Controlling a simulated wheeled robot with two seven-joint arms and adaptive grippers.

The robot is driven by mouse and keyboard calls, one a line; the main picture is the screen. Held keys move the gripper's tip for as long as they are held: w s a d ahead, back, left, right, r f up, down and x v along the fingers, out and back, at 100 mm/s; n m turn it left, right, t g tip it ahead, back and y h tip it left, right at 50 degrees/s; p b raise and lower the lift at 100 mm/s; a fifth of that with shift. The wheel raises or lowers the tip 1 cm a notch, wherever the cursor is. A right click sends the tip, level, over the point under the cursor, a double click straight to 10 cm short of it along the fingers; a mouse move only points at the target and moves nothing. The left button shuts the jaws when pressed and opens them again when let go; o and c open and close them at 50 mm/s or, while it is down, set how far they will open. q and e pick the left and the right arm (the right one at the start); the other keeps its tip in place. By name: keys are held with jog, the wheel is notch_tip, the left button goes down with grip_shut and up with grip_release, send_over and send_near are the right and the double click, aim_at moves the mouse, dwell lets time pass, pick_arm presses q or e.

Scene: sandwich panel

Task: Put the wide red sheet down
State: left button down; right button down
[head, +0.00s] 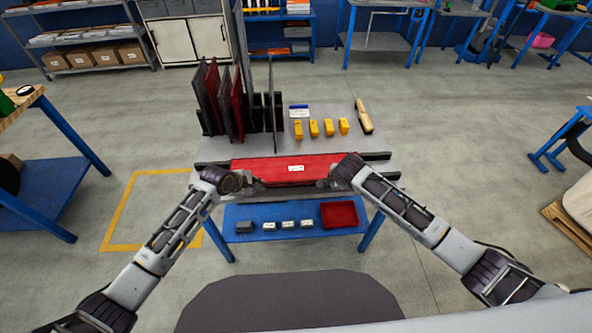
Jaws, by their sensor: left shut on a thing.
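The wide red sheet (262,166) with a small white label is at the front of the grey workbench (215,148). It is between the dark rails, and I cannot tell whether it rests on them or is held just above. My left gripper (256,187) is shut on the sheet's near edge at the left. My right gripper (325,184) is at the near edge on the right, and its fingers are too small and dark to read.
Dark and red panels (237,103) stand upright in a rack at the back left of the bench. Several yellow blocks (314,128) and a wooden-handled tool (364,116) lie at the back right. A blue lower shelf (243,216) holds small boxes and a red tray (339,227).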

pick_arm(q)
jog(key=shift+f, duration=0.3)
pick_arm(e)
jog(key=shift+f, duration=0.3)
pick_arm(q)
jog(key=c, duration=1.6)
grip_release()
pick_arm(e)
jog(key=c, duration=1.6)
grip_release()
pick_arm(q)
jog(key=shift+o, duration=0.2)
pick_arm(e)
jog(key=shift+o, duration=0.2)
pick_arm(q)
jog(key=shift+r, duration=0.15)
jog(key=v, duration=1.2)
pick_arm(e)
jog(key=shift+r, duration=0.1)
jog(key=v, duration=1.1)
jog(key=shift+s+r, duration=0.25)
jog(key=shift+r, duration=0.1)
pick_arm(q)
jog(key=shift+s, duration=0.1)
pick_arm(e)
jog(key=shift+s+a, duration=0.1)
